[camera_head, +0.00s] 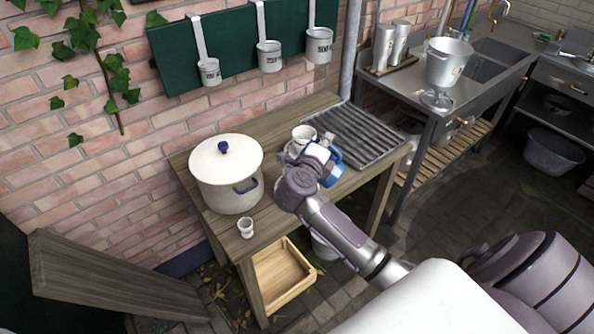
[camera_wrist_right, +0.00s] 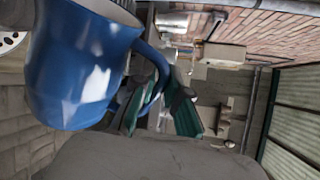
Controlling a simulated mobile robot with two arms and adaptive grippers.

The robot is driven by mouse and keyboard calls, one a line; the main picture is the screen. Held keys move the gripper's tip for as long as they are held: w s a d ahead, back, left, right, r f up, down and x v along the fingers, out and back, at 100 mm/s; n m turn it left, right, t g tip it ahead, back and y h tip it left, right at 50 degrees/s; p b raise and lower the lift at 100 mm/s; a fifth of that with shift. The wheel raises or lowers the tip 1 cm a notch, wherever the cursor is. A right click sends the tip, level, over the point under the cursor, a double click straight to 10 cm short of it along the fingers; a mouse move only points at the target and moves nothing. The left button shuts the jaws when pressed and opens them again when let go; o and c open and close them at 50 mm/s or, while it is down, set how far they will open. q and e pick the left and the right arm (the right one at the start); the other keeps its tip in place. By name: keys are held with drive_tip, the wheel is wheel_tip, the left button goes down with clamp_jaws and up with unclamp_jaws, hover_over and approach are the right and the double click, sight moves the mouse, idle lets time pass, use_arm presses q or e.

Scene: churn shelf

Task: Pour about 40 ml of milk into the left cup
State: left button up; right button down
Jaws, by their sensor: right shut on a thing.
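A blue jug (camera_head: 331,167) is held by my right gripper (camera_head: 318,165) above the wooden table. In the right wrist view the jug (camera_wrist_right: 75,65) fills the upper left, and the green-padded fingers (camera_wrist_right: 165,105) are closed at its handle. Its contents are hidden, and I cannot tell its exact tilt. A white cup (camera_head: 303,133) stands on the table just behind the gripper, partly covered by it. A small white cup (camera_head: 246,226) stands near the table's front edge, left of the gripper. My left gripper is not in view.
A large cream pot (camera_head: 228,185) with a blue-knobbed lid stands on the table left of the gripper. A slatted metal rack (camera_head: 357,134) lies at the table's right end. Three ladles (camera_head: 269,55) hang on the green board. A metal pail (camera_head: 447,62) stands on the side counter.

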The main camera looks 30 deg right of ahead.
drive_tip(key=shift+w, duration=0.15)
idle(0.7)
drive_tip(key=shift+d+n, duration=0.15)
drive_tip(key=shift+n, duration=0.35)
drive_tip(key=shift+s+d, duration=0.15)
drive_tip(key=shift+s, duration=0.05)
drive_tip(key=shift+s+d, duration=0.15)
drive_tip(key=shift+s, duration=0.15)
drive_tip(key=shift+s, duration=0.2)
